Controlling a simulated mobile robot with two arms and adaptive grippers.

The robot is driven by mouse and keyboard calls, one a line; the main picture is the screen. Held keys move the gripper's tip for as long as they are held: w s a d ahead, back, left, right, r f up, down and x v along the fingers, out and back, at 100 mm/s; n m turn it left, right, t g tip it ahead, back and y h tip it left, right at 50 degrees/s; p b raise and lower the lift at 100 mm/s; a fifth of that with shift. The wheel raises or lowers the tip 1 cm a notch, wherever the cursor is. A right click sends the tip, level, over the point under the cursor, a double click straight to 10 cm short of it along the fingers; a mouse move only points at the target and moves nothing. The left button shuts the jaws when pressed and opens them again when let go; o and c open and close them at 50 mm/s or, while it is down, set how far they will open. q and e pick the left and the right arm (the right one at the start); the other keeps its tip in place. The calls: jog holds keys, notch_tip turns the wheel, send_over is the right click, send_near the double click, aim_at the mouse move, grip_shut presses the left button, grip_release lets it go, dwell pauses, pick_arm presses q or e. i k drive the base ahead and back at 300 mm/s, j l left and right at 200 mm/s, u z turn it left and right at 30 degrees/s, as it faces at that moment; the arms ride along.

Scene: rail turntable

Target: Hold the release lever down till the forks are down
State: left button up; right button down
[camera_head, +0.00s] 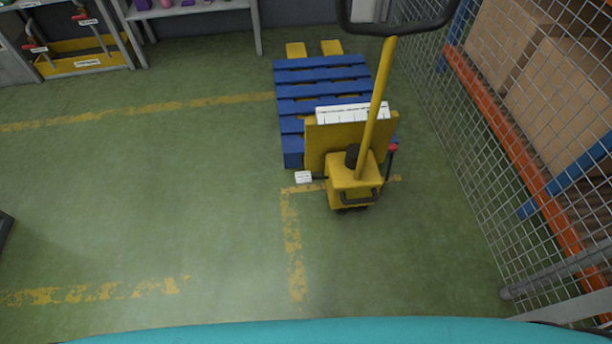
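A yellow pallet jack (350,192) stands a little right of the middle, with a long yellow handle (376,100) rising to a dark loop grip (398,24) at the top edge. A dark lever with a red knob (393,148) sticks up at the right side of its body; I cannot tell if this is the release lever. The jack's yellow fork tips (331,47) show beyond the far end of a blue pallet (320,78). The rest of the forks is hidden under the pallet, and their height is hard to judge. Neither of my grippers is in view.
A wire mesh fence (490,130) and a rack with boxes (560,85) run along the right. Shelves stand at the back left, beside a yellow bin (82,64). Green floor with yellow lines is clear at left and in front.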

aim_at(301, 177)
jog(key=i+j+z, duration=0.15)
jog(key=i+j, duration=0.25)
jog(key=i+j+z, duration=0.2)
jog(key=i+j, duration=0.3)
jog(key=i+j+z, duration=0.15)
jog(key=i+j, duration=0.2)
jog(key=j, duration=0.2)
